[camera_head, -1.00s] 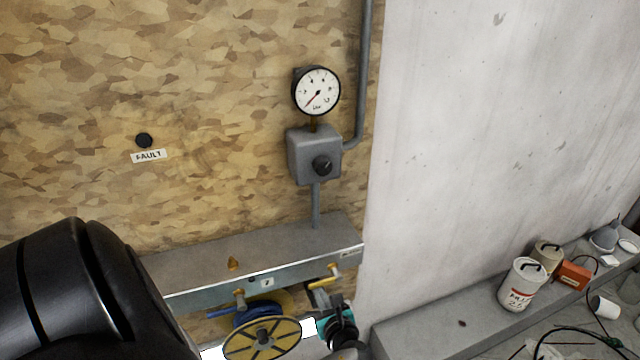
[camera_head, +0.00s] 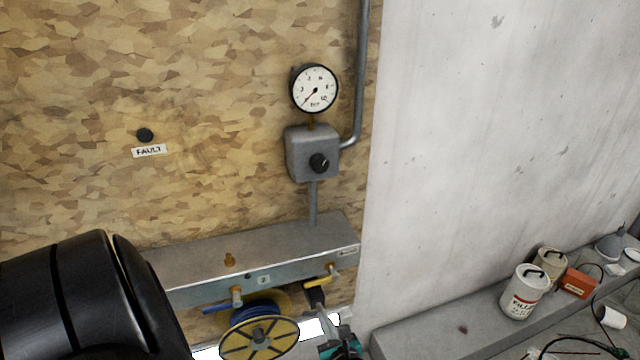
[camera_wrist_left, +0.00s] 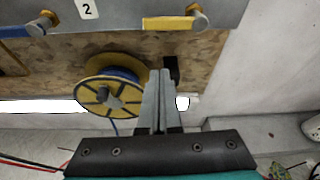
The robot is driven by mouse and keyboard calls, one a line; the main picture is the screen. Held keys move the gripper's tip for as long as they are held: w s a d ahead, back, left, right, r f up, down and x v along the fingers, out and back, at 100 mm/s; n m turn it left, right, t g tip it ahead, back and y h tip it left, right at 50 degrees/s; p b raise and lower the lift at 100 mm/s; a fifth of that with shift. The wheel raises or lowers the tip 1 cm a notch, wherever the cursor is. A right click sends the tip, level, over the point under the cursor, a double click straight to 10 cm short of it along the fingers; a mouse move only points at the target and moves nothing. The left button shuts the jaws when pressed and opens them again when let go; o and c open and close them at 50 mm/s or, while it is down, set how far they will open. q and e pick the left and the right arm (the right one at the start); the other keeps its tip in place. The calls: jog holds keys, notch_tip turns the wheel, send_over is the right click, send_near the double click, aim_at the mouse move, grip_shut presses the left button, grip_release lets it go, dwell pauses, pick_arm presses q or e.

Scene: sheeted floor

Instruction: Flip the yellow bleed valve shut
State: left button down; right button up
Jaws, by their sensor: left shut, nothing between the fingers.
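The yellow bleed valve handle (camera_head: 318,283) sits on the front of the grey metal box, near its right end. It points left from its brass stem and lies roughly along the box; it also shows at the top of the left wrist view (camera_wrist_left: 168,23). My left gripper (camera_wrist_left: 160,72) is shut and empty. Its fingertips appear just below the yellow handle in that view, with a visible gap. In the head view the left gripper (camera_head: 320,306) is partly seen below the handle; exact contact there is unclear. My right gripper is not in view.
A blue-handled valve (camera_head: 215,308) is left of the yellow one. A yellow reel with blue cable (camera_head: 258,338) hangs below the box. A pressure gauge (camera_head: 315,90) and a knob box (camera_head: 312,153) are above. A filler tin (camera_head: 524,292) stands on the right ledge.

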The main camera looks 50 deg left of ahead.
pick_arm(q)
jog(key=v, duration=0.2)
jog(key=shift+s+d+r, duration=0.1)
jog(key=shift+d+r, duration=0.05)
jog(key=shift+d, duration=0.25)
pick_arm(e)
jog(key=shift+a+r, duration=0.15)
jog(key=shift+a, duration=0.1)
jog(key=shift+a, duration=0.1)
pick_arm(q)
jog(key=s+d+f+n+g+h+b, duration=0.1)
jog(key=s+d+f+n+h+b, duration=0.15)
jog(key=f, duration=0.65)
jog(key=s+d+f+n+g+h+b, duration=0.1)
jog(key=s+f+h+b, duration=0.2)
jog(key=f, duration=0.6)
jog(key=s+d+f+n+g+h+b, duration=0.1)
jog(key=s+d+f+n+h+b, duration=0.2)
jog(key=s+f+n, duration=0.5)
jog(key=s+d+f+n+g+h+b, duration=0.1)
jog(key=s+d+f+n+h+b, duration=0.3)
jog(key=s+f, duration=1)
jog(key=s+d+n+b, duration=0.2)
jog(key=d+n, duration=0.1)
jog(key=n, duration=0.1)
jog(key=shift+d+f+g, duration=0.35)
jog(key=shift+f+g, duration=0.05)
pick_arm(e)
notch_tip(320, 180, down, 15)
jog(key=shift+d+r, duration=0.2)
